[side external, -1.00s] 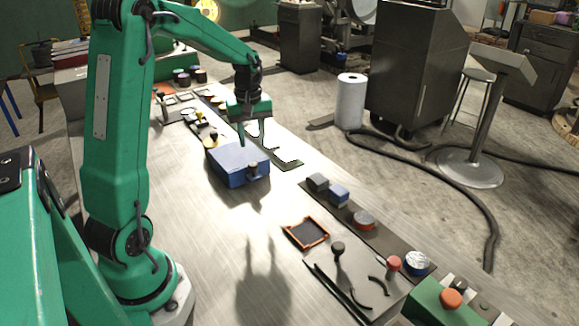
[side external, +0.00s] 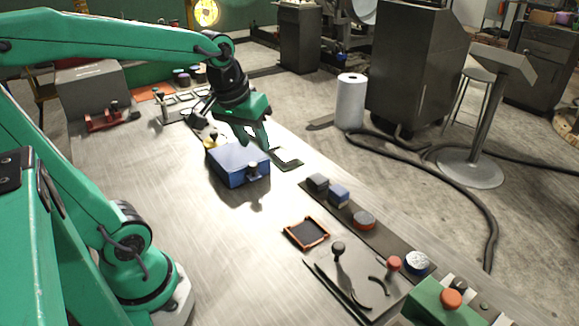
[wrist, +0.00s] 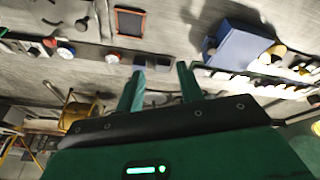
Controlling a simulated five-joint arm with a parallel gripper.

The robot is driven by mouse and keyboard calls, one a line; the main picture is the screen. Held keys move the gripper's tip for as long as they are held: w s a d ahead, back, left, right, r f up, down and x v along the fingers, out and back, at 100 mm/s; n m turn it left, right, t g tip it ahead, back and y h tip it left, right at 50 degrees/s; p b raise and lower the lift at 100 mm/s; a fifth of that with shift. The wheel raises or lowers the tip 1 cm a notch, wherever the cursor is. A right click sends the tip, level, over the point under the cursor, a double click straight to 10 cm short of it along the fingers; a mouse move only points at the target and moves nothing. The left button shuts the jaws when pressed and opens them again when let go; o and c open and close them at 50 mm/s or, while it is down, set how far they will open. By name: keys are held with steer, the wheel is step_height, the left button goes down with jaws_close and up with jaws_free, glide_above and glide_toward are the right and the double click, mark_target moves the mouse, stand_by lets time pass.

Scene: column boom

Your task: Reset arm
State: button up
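My gripper (side external: 256,136) is green and hangs above the far edge of the workbench, behind and a little above the blue box (side external: 238,165). In the wrist view my gripper (wrist: 160,82) shows its two fingers spread apart with nothing between them. The blue box has a small knob on its near side and sits on the bench; it also shows in the wrist view (wrist: 237,50), to the right of the fingers and apart from them.
On the bench (side external: 190,222) lie an orange-rimmed tray (side external: 306,233), small grey and blue blocks (side external: 338,195), a red-topped knob (side external: 394,264) and a green button box (side external: 443,302). A paper roll (side external: 350,101) stands beyond the bench. The bench's near left part is bare.

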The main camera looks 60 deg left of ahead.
steer(key=s+d+m+t, duration=0.1)
steer(key=s+d+m, duration=0.4)
steer(key=s, duration=0.1)
steer(key=shift+s+d+t+h, duration=0.15)
steer(key=shift+s+t+h, duration=0.15)
steer(key=shift+t, duration=0.1)
stand_by(0.8)
